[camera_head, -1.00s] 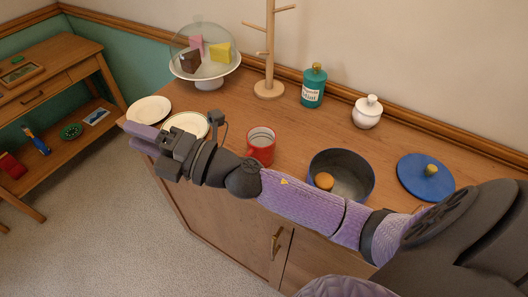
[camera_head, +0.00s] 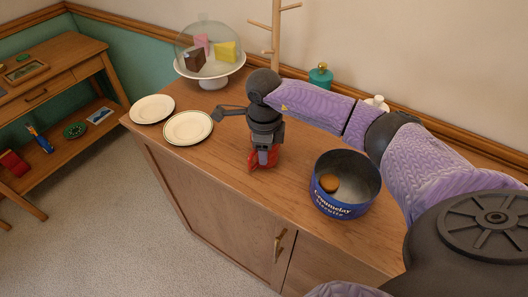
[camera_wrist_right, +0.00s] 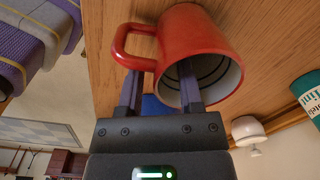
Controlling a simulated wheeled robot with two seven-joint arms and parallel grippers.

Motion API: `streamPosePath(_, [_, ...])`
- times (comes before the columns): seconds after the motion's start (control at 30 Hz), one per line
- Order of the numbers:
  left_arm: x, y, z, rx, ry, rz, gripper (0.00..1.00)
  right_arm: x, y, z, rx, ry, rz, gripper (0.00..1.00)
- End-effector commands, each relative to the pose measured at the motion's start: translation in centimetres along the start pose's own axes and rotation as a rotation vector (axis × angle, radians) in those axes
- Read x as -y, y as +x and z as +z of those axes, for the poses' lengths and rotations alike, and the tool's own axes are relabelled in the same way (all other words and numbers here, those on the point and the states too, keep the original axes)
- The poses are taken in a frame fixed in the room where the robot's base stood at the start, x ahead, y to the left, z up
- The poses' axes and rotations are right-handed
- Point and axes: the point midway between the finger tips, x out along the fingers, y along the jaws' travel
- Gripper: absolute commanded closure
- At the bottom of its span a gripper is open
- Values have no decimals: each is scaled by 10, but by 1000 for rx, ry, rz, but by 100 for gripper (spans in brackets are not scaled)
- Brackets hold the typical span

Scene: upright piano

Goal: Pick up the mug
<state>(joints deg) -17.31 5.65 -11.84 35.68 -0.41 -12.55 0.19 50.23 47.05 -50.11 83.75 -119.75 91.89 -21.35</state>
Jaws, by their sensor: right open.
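The red mug (camera_head: 255,164) stands on the wooden cabinet top, mostly hidden by my right gripper (camera_head: 263,158) in the head view. In the right wrist view the mug (camera_wrist_right: 197,38) shows its pale inside, with its handle (camera_wrist_right: 122,45) on the left. My right gripper (camera_wrist_right: 160,78) is open and points down at the mug. One finger appears inside the mug's mouth and the other outside it by the handle, with the near wall between them. I cannot tell whether they touch it. My left gripper is not in view.
A blue tin (camera_head: 342,203) holding an orange-brown item stands right of the mug. Two plates (camera_head: 188,128) (camera_head: 153,109) lie to the left. A glass-domed cake stand (camera_head: 212,76), wooden mug tree (camera_head: 277,40) and teal bottle (camera_head: 320,77) stand behind. My arm hides part of the right side.

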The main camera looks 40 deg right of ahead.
Motion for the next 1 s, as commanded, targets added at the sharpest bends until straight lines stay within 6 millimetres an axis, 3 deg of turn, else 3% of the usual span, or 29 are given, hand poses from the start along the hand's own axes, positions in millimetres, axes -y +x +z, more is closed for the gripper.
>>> streamPosePath(0.07, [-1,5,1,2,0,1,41,0,15,0,-2,0,1,54])
streamPosePath(0.27, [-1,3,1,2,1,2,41,0,14,0,2,-1,-1,56])
streamPosePath(0.47, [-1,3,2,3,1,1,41,0,14,0,2,-1,0,99])
streamPosePath(1.0, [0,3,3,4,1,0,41,0,14,0,2,-1,0,100])
